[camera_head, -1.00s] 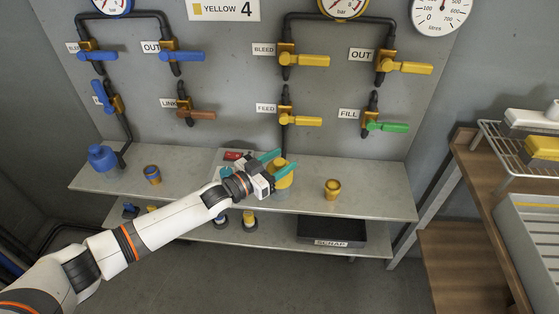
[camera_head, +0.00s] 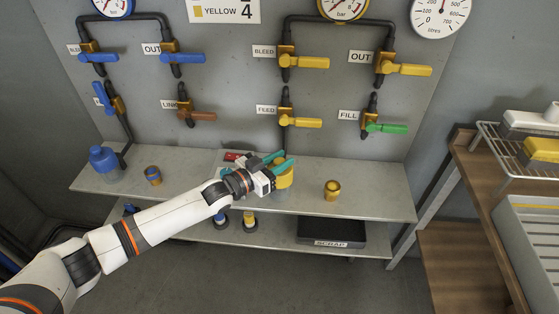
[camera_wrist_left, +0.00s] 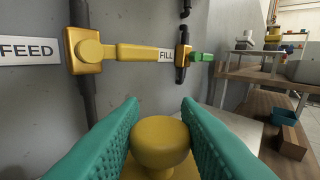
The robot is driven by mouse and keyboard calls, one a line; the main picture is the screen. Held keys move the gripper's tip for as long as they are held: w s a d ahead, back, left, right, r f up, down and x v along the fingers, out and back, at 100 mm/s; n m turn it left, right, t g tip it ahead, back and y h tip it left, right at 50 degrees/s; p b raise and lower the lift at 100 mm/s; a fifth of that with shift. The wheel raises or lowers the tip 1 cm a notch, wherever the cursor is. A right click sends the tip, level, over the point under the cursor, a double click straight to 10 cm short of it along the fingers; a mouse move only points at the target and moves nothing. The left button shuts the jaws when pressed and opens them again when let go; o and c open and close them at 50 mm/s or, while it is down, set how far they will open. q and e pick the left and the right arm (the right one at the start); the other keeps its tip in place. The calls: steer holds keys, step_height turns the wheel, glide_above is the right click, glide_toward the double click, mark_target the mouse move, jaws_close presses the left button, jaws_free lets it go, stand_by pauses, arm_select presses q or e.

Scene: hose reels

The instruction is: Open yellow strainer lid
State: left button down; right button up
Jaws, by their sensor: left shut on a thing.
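The yellow strainer (camera_head: 284,179) stands on the upper grey shelf below the FEED valve, partly hidden by my gripper in the head view. Its round yellow lid knob (camera_wrist_left: 160,141) shows in the left wrist view between my fingers. My left gripper (camera_head: 280,165) has its teal fingers closed on the knob, one on each side. The lid appears seated on the body; the wrist view shows little below the knob. My right gripper is in neither view.
A yellow FEED valve handle (camera_head: 306,122) juts from the panel above. A blue strainer (camera_head: 103,160) stands at the shelf's left, and a brass-yellow fitting (camera_head: 332,190) to the right. A black SCRAP tray (camera_head: 331,233) sits on the lower shelf. The right end of the upper shelf is clear.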

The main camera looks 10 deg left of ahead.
arm_select(q)
steer(key=shift+w+r+n+g+y+p, duration=0.3)
steer(key=shift+w+r+n+p, duration=0.1)
steer(key=shift+w+r+p, duration=0.15)
steer(key=shift+w+r+n+g+y+p, duration=0.15)
steer(key=shift+w+n+g+y+p, duration=0.35)
steer(key=shift+w+n+g+p, duration=0.5)
steer(key=shift+w+n+g+y+p, duration=0.3)
steer(key=shift+w+n+g+p, duration=0.1)
steer(key=shift+w+g+p, duration=0.3)
steer(key=shift+w, duration=0.15)
steer(key=shift+f, duration=0.2)
